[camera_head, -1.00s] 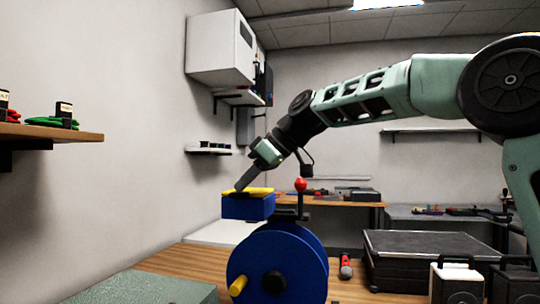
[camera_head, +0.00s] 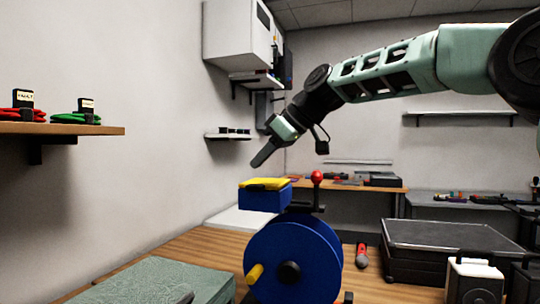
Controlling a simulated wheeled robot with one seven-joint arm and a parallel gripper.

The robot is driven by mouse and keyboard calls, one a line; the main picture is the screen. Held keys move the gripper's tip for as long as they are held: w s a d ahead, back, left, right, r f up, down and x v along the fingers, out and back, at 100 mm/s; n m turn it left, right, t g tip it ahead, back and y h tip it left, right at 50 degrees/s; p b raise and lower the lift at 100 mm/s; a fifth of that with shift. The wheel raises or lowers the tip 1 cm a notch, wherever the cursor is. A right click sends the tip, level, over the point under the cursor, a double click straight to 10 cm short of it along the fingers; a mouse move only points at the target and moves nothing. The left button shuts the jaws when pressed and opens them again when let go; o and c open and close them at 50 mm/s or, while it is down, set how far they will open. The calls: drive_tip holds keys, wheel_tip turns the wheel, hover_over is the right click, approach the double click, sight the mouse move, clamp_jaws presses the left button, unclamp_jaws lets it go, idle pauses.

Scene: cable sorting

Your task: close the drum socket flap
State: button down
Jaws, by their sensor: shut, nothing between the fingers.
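The blue cable drum (camera_head: 290,245) stands on the wooden bench. The blue socket box (camera_head: 265,200) sits at its top left. The yellow flap (camera_head: 264,184) lies over the top of this box and looks nearly flat, down on it. A small gap under the flap cannot be ruled out from this angle. My gripper (camera_head: 254,165) is shut and empty, pointing down and left. Its tip is a little above the flap, apart from it in the picture.
A red-knobbed lever (camera_head: 317,176) stands just right of the flap. A yellow crank handle (camera_head: 254,273) is on the drum's front. A black case (camera_head: 450,250) is at right, with a red-handled tool (camera_head: 362,256) before it. A wall shelf (camera_head: 60,129) is at left.

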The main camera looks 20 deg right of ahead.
drive_tip(key=b+v, duration=0.1)
drive_tip(key=v, duration=0.9)
drive_tip(key=s+a+f+m+g+h+p, duration=0.25)
drive_tip(key=s+a+f+p, duration=0.25)
drive_tip(key=s+a+f, duration=0.65)
drive_tip(key=s+d+f+g+h+p, duration=0.1)
drive_tip(key=s+f+h+p, duration=0.1)
drive_tip(key=s+f, duration=0.6)
drive_tip(key=s+d+f+g+h+p, duration=0.2)
drive_tip(key=s+f, duration=0.6)
drive_tip(key=s, duration=0.5)
drive_tip(key=shift+s+m+p, duration=0.4)
drive_tip(key=shift+m+p, duration=0.05)
drive_tip(key=shift+p, duration=0.3)
